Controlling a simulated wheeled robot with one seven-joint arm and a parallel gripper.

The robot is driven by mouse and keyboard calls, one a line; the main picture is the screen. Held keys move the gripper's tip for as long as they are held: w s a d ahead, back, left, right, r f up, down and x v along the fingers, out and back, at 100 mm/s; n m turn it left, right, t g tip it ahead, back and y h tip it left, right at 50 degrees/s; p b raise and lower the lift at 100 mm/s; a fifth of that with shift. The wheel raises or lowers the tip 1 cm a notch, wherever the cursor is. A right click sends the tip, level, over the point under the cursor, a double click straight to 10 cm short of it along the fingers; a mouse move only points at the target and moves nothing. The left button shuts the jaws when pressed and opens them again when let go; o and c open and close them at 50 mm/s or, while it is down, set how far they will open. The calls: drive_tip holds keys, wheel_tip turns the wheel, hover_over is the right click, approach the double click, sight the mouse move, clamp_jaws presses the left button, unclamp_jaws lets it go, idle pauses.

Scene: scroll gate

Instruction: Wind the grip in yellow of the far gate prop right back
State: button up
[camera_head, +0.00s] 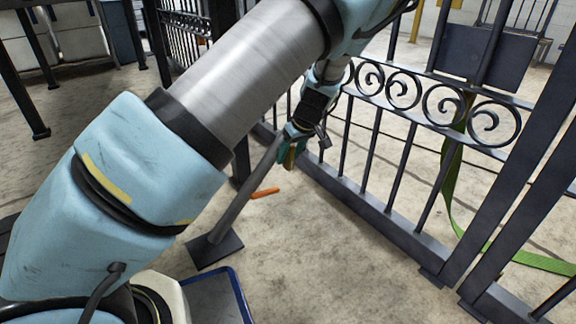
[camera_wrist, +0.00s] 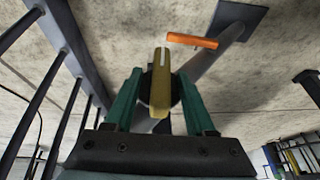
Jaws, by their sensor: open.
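The yellow grip (camera_wrist: 161,85) is upright between the fingers of my gripper (camera_wrist: 160,95) in the wrist view, on a dark round hub. The green fingers stand on either side of it, with a visible gap at least on the right. In the head view, my gripper (camera_head: 292,150) is at the upper end of a slanted grey prop (camera_head: 240,200), beside the dark scroll gate (camera_head: 385,205). A bit of the yellow grip (camera_head: 290,158) shows there, mostly hidden by the gripper. The prop's foot plate (camera_wrist: 240,17) is on the floor.
An orange bar (camera_head: 265,193) shows near the prop, also in the wrist view (camera_wrist: 192,41); I cannot tell whether it is attached. A green strap (camera_head: 452,190) hangs behind the gate. A blue-edged tray (camera_head: 237,290) is at the bottom. Floor between prop and gate is bare.

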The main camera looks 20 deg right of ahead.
drive_tip(key=shift+x, duration=0.85)
drive_tip(key=shift+c, duration=0.2)
clamp_jaws()
